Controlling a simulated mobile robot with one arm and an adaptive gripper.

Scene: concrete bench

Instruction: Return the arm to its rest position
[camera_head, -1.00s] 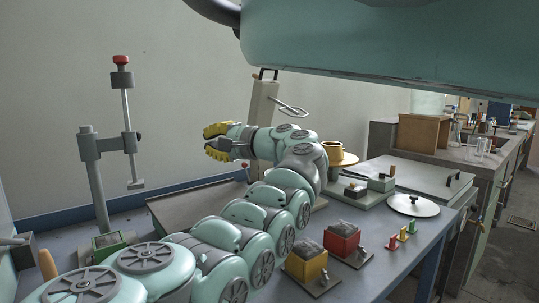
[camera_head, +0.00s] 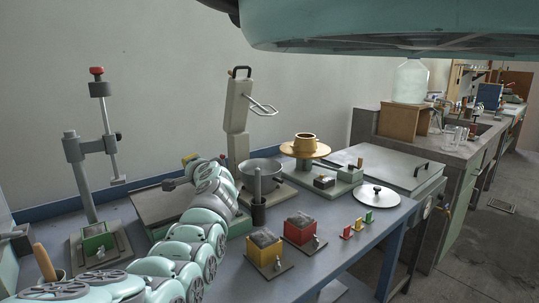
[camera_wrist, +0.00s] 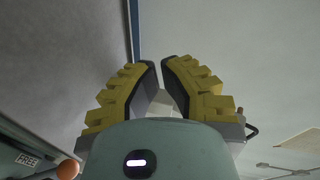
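My arm (camera_head: 206,208) rises in a curve from the lower left of the head view. My gripper (camera_wrist: 160,63) shows in the wrist view as two yellow ridged fingers with dark pads. Their tips are close together with a narrow gap, and nothing is seen held between them. I cannot tell whether they are fully shut.
Right of my arm stand a grey pan (camera_head: 278,165), a dark upright cylinder (camera_head: 258,207), and yellow (camera_head: 264,254) and red (camera_head: 299,231) boxes. A stand with a red knob (camera_head: 97,70) is at left. A tall grey press (camera_head: 238,115) stands behind.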

